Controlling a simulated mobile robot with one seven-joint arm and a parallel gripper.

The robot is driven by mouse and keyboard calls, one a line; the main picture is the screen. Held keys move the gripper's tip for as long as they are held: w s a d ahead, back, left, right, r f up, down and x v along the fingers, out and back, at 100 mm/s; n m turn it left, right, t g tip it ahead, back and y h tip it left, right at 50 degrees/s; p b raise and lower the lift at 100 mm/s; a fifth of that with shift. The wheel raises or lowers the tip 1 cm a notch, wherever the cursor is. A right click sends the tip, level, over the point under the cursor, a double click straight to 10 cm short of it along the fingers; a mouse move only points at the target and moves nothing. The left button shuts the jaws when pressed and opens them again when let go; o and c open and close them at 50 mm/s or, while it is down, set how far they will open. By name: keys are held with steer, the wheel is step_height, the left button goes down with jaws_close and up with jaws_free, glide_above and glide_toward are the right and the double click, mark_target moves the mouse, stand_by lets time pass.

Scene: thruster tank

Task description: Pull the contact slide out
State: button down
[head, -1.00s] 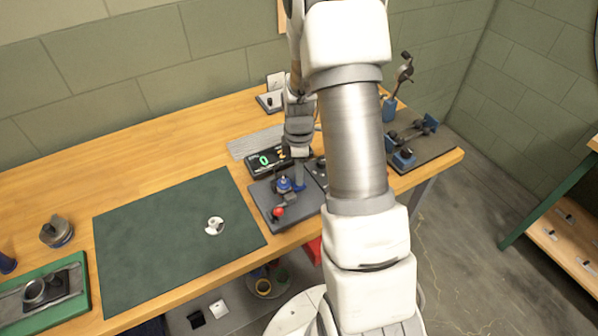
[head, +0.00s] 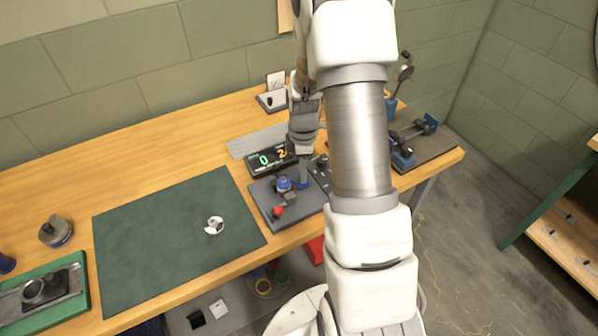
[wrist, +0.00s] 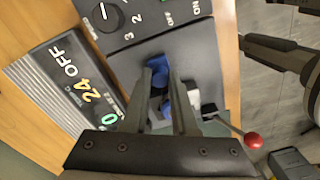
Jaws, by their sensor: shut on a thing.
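The dark contact fixture (head: 268,208) sits near the bench's front edge, with a blue round part and a lever with a red ball (head: 278,211). My gripper (head: 302,184) points down at the fixture's right side, to the right of the blue round part. In the wrist view, the fingertips of my gripper (wrist: 163,70) are closed on a blue piece (wrist: 159,63), which I take to be the contact slide. The fingers hide much of it, so I cannot tell how far it sits in the fixture. The red ball (wrist: 252,140) shows at the lower right.
A display (head: 272,160) with lit digits stands behind the fixture. A control box with a dial (wrist: 108,15) and an ON/OFF switch adjoins it. A green mat (head: 165,245) with a small metal part (head: 214,225) is at the left. Blue clamps (head: 402,158) stand at the right.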

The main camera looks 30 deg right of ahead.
steer(key=shift+d, duration=0.8)
steer(key=c, duration=0.7)
jaws_free()
steer(key=shift+d, duration=0.1)
steer(key=shift+r, duration=0.15)
steer(key=shift+r, duration=8.6)
